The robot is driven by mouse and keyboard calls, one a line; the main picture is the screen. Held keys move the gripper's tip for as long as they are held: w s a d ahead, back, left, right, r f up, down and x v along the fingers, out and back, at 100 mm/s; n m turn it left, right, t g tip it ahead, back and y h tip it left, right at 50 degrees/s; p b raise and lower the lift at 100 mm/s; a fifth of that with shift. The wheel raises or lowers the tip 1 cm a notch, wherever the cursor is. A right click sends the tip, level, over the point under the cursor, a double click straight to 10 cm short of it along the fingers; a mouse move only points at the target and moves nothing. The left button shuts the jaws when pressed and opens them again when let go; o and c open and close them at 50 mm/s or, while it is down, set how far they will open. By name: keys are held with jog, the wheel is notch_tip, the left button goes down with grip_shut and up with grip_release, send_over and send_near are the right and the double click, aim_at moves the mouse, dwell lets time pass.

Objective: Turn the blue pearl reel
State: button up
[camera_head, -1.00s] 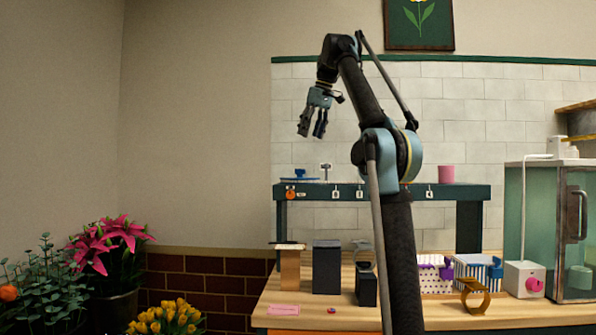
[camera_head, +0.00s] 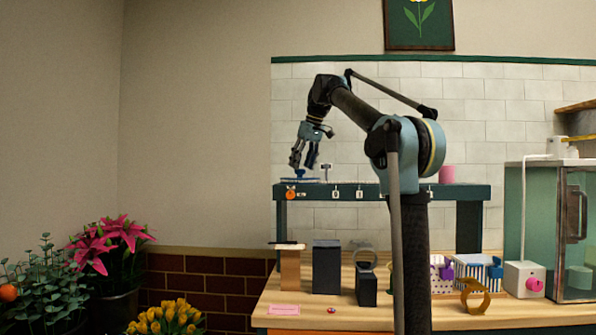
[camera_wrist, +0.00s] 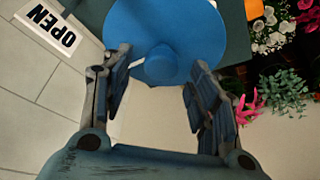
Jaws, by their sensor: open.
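The blue reel is a round disc with a raised central knob. In the head view, the blue reel (camera_head: 290,179) lies flat at the left end of the raised dark shelf (camera_head: 400,190). My gripper (camera_head: 303,166) points down just above it, and its fingers partly cover the knob. In the wrist view, the blue reel (camera_wrist: 195,28) fills the top middle. Its knob (camera_wrist: 160,67) shows between the spread fingers of my gripper (camera_wrist: 158,78). The gripper is open, with visible space on both sides of the knob. I see no clear contact.
An OPEN sign (camera_wrist: 52,28) stands near the reel. A small upright tag stand (camera_head: 326,171) is right of it on the shelf, and a pink cup (camera_head: 447,173) is farther right. Dark and wooden blocks stand on the table below. A glass cabinet (camera_head: 545,220) is at right.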

jog(key=shift+x, duration=1.05)
jog(key=shift+c, duration=0.5)
grip_shut()
jog(key=shift+a, duration=0.1)
